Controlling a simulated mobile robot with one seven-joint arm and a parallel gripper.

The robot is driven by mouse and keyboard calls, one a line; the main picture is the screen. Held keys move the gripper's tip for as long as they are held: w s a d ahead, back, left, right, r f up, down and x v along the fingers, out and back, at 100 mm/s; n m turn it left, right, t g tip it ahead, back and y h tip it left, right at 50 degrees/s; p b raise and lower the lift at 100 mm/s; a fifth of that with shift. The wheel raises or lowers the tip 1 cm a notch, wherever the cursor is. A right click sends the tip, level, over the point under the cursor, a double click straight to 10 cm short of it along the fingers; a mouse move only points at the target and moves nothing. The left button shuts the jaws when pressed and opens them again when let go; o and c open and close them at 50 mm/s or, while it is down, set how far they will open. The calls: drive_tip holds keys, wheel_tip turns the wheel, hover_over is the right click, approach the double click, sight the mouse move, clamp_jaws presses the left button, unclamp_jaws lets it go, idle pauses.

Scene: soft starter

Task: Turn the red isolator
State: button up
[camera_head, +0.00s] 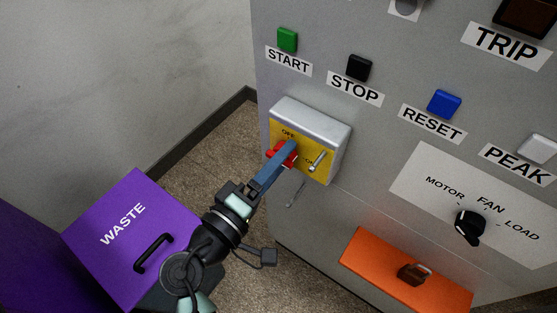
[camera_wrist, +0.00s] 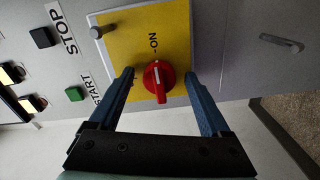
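The red isolator (camera_head: 274,155) is a round knob with a raised grip on a yellow plate (camera_head: 321,173) in a silver box on the grey cabinet. In the head view it is partly hidden by my gripper (camera_head: 290,148). The plate carries OFF and ON labels. In the wrist view the red isolator (camera_wrist: 158,80) sits between my two blue fingers, with a visible gap on each side. Its grip points toward my palm, away from the ON label (camera_wrist: 153,44). My gripper is open, its fingertips close to the plate.
A metal peg (camera_head: 318,161) sticks out of the yellow plate beside the isolator. START (camera_head: 287,39), STOP (camera_head: 359,67) and RESET (camera_head: 444,103) buttons are above. A purple waste bin (camera_head: 130,215) stands left, and an orange panel (camera_head: 376,262) is below right.

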drive_tip(key=v, duration=1.3)
drive_tip(key=shift+p, duration=0.3)
drive_tip(key=shift+w+r, duration=0.1)
